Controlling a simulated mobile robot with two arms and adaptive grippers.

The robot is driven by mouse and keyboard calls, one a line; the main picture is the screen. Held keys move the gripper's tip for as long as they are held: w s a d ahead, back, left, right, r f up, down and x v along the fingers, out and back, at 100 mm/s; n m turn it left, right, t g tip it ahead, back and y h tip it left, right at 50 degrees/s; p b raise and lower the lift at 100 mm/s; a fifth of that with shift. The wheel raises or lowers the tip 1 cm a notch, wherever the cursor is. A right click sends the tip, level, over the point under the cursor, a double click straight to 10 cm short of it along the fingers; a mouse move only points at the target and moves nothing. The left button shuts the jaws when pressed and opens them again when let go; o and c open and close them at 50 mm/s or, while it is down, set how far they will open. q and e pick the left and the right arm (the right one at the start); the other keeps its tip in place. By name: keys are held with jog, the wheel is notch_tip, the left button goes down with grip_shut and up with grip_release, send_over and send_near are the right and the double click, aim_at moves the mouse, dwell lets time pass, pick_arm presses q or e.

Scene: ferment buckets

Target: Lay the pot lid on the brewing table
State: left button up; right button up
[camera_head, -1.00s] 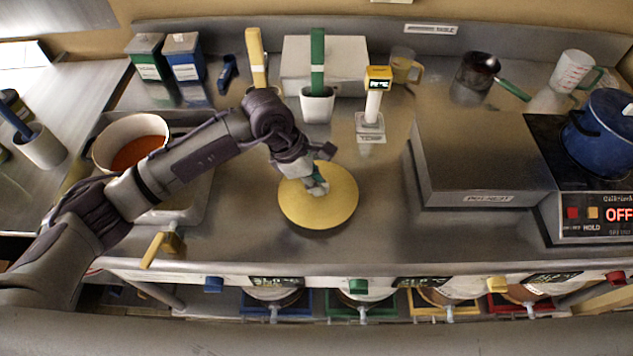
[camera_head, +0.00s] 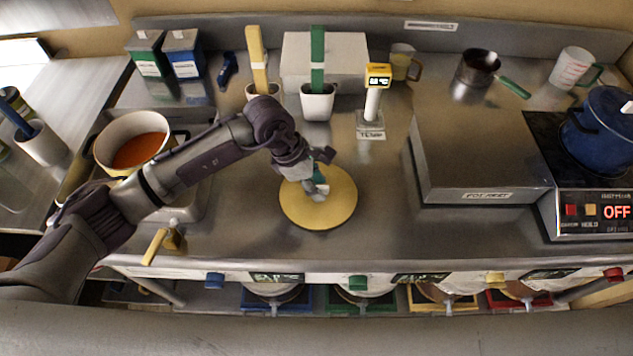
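The pot lid (camera_head: 335,210) is a round yellow disc lying flat on the steel brewing table (camera_head: 390,225), in the middle of the head view. My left gripper (camera_head: 311,172) is at the lid's far side, just above and beside the knob. Its fingers look spread, and the knob shows clear of them. The gripper partly hides the lid's far edge. My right gripper is not in view.
A pot of orange-red liquid (camera_head: 138,145) sits in the sink at left, behind my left arm. A thermometer stand (camera_head: 370,118) and utensil holders (camera_head: 317,104) stand behind the lid. A steel box (camera_head: 475,165) and a blue pot (camera_head: 598,135) are at right. Table right of the lid is clear.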

pick_arm(q)
jog(key=shift+w+a+r, duration=0.1)
jog(key=shift+a+r, duration=0.05)
jog(key=shift+r, duration=0.3)
jog(key=b+v, duration=0.2)
jog(key=v, duration=0.9)
jog(key=shift+b, duration=0.4)
jog(key=shift+s+a, duration=0.1)
jog(key=shift+s, duration=0.1)
